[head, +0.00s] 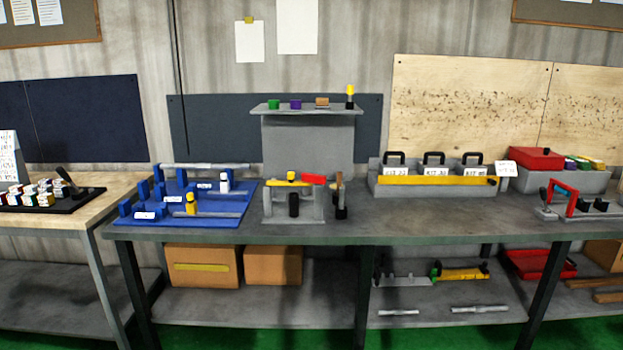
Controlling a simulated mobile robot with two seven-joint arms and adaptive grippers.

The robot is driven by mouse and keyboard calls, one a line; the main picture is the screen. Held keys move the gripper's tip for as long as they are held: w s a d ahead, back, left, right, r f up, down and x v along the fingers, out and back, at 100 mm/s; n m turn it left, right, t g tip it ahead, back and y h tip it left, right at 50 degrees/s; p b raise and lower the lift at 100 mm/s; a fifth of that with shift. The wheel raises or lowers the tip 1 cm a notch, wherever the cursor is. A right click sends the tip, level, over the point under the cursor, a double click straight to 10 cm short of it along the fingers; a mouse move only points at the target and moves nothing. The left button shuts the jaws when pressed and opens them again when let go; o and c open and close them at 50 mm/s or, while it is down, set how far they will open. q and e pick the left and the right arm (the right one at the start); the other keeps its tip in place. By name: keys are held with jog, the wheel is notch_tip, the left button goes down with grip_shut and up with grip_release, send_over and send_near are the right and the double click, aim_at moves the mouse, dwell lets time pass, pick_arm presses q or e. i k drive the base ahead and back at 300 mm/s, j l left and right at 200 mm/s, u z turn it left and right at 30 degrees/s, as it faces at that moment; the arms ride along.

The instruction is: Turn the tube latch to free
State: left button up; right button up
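Neither of my grippers is in view. A grey fixture (281,206) stands on the middle workbench, with a yellow piece (291,183), a red piece (313,179) and a black cylinder (294,205) on it. To its right is a grey rack (372,180) with several black-handled, labelled pieces. A long yellow bar (430,180) runs across the rack's front, with a small dark end at its right. The parts are too small to tell which one is the tube latch or how it is turned.
A blue tray (215,221) with blue holders and grey rods lies left of the fixture. A raised grey shelf (310,109) stands behind. A red-handled item (565,196) and a red box (536,158) are at right. The front middle of the bench (420,225) is clear.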

aim_at(306, 177)
jog(key=i+l+z, duration=0.1)
jog(key=i, duration=0.4)
jog(key=i+l+z, duration=0.1)
jog(key=i, duration=0.4)
